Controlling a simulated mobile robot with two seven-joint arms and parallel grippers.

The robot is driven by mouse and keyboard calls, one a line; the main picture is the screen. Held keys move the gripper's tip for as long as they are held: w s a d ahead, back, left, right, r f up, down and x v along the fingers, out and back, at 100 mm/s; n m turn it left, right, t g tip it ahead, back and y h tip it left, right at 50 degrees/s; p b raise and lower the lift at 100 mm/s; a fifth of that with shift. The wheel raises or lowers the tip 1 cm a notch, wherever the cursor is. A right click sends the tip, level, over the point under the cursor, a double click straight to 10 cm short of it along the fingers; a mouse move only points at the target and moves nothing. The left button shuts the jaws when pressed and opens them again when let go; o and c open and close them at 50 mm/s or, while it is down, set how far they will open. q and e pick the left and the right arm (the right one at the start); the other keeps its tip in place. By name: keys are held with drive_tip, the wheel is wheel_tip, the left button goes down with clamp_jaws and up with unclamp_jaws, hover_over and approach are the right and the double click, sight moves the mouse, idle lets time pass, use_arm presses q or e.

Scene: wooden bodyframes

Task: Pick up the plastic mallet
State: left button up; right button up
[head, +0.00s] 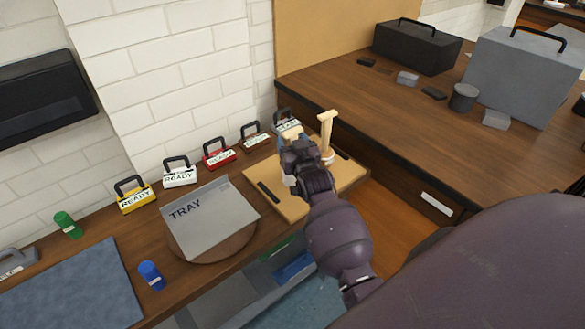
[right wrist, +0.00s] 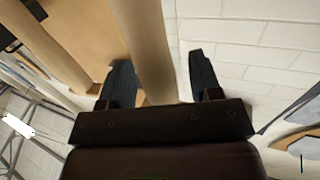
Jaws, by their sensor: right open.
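A pale, T-shaped upright piece (head: 327,120) stands at the board's far side in the head view. It may be the plastic mallet, but I cannot tell for sure. A round pale part with an orange band sits at its foot. My right gripper (head: 297,150) is over the board, just left of this piece, and partly hides what is behind it. In the right wrist view the right gripper (right wrist: 161,72) is open. A pale shaft (right wrist: 148,50) runs between its fingers, nearer the left one. My left gripper is not in view.
The pale wooden board (head: 262,180) lies on the bench. A grey sheet marked TRAY (head: 212,215) is left of it. Several READY boxes, one red (head: 219,154), line the wall. A higher counter (head: 400,110) with toolboxes is at right.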

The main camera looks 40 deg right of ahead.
drive_tip(key=shift+w+d, duration=0.1)
drive_tip(key=shift+w, duration=0.5)
drive_tip(key=shift+c, duration=0.3)
drive_tip(key=c, duration=1)
drive_tip(key=shift+o, duration=0.2)
drive_tip(key=shift+r, duration=0.1)
